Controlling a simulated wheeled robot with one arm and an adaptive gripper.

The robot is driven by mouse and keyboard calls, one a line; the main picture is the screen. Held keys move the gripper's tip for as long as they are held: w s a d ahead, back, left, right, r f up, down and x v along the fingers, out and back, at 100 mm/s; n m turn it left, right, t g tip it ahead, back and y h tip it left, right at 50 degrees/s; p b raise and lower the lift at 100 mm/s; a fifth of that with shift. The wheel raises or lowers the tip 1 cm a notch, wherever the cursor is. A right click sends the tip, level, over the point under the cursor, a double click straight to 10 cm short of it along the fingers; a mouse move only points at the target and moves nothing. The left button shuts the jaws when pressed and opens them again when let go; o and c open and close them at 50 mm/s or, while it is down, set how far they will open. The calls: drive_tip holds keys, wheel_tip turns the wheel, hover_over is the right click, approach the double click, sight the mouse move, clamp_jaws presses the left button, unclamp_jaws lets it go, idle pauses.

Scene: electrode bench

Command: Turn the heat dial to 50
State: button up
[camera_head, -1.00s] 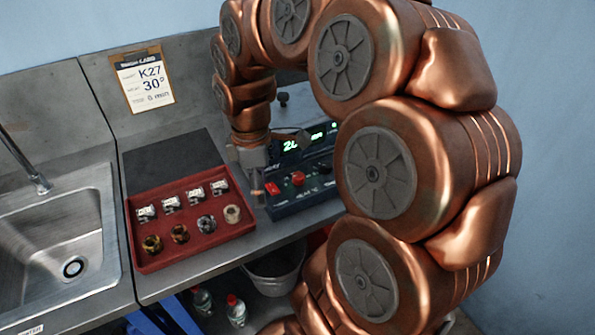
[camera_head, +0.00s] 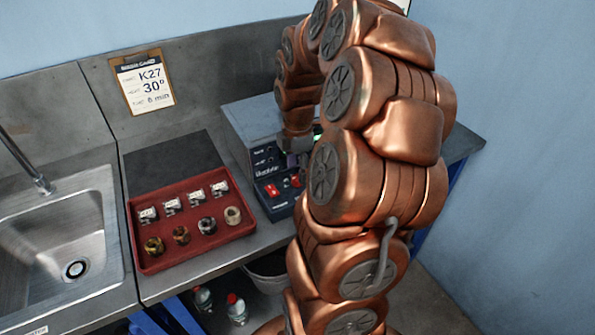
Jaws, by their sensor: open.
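The control unit (camera_head: 242,135) is a grey box with a dark front panel on the bench, right of centre. My gripper (camera_head: 292,160) is open in front of the right part of the panel, pointing down, and is mostly hidden behind my own arm. I cannot make out the heat dial or its setting. My arm also covers most of the unit's display. Whether the gripper touches the panel cannot be told.
A red tray (camera_head: 150,262) with metal blocks and ring-shaped parts sits left of the unit. A dark mat (camera_head: 170,160) lies behind it. A clipboard card (camera_head: 145,80) on the back wall reads K27, 30°, 6 min. A sink (camera_head: 60,235) is at far left; a bucket (camera_head: 268,268) stands below the bench.

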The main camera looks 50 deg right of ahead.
drive_tip(key=shift+f+p, duration=0.3)
drive_tip(key=shift+f, duration=1)
drive_tip(key=shift+c, duration=0.4)
clamp_jaws()
